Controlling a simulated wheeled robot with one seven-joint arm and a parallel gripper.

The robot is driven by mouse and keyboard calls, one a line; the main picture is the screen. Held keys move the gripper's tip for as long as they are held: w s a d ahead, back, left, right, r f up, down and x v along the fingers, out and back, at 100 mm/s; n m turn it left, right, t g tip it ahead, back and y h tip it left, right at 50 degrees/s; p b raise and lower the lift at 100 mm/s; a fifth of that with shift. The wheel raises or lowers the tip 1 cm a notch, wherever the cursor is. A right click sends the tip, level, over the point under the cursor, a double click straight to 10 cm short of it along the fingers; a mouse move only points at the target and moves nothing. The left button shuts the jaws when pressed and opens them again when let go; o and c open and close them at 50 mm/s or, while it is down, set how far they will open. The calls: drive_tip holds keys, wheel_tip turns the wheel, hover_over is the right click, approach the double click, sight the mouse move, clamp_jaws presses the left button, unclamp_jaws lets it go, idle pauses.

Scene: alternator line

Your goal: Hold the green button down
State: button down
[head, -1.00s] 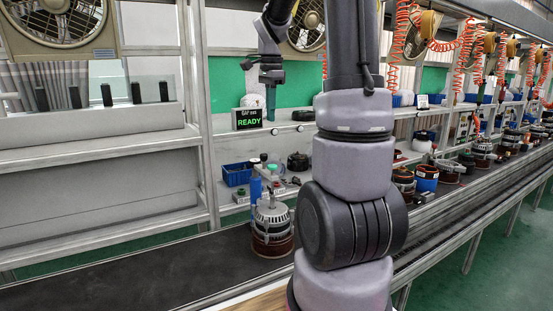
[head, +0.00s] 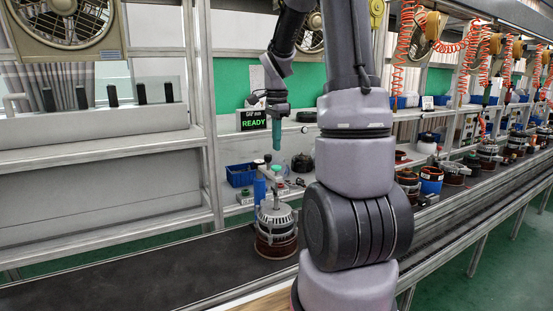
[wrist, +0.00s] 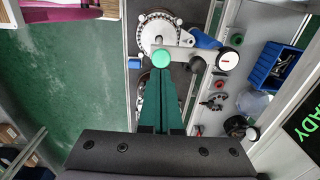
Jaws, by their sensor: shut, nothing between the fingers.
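A round bright-green button (wrist: 161,57) tops the white arm of a fixture above an alternator (wrist: 155,30). In the head view the green button (head: 273,169) sits above the silver alternator (head: 276,222) on the dark conveyor. My gripper (head: 277,146) points down just above the button, with a small gap seeming to show between them. In the wrist view my gripper's teal fingers (wrist: 162,76) are together and empty, their tips at the button's near edge. The wrist view does not clearly show the height between them.
A display (head: 254,120) reads READY. A blue bin (head: 241,175) stands on the shelf behind. Smaller round green (wrist: 235,38) and red (wrist: 220,84) parts are on the shelf. A blue upright (head: 260,190) stands beside the alternator. The conveyor (head: 150,270) is clear at left.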

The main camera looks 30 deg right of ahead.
sight(277, 167)
drive_tip(key=shift+w+f, duration=0.1)
drive_tip(key=shift+f, duration=2.65)
drive_tip(key=shift+f, duration=1)
wheel_tip(277, 167, up, 14)
drive_tip(key=shift+s+r, duration=0.15)
drive_tip(key=shift+s, duration=0.05)
drive_tip(key=shift+a, duration=0.1)
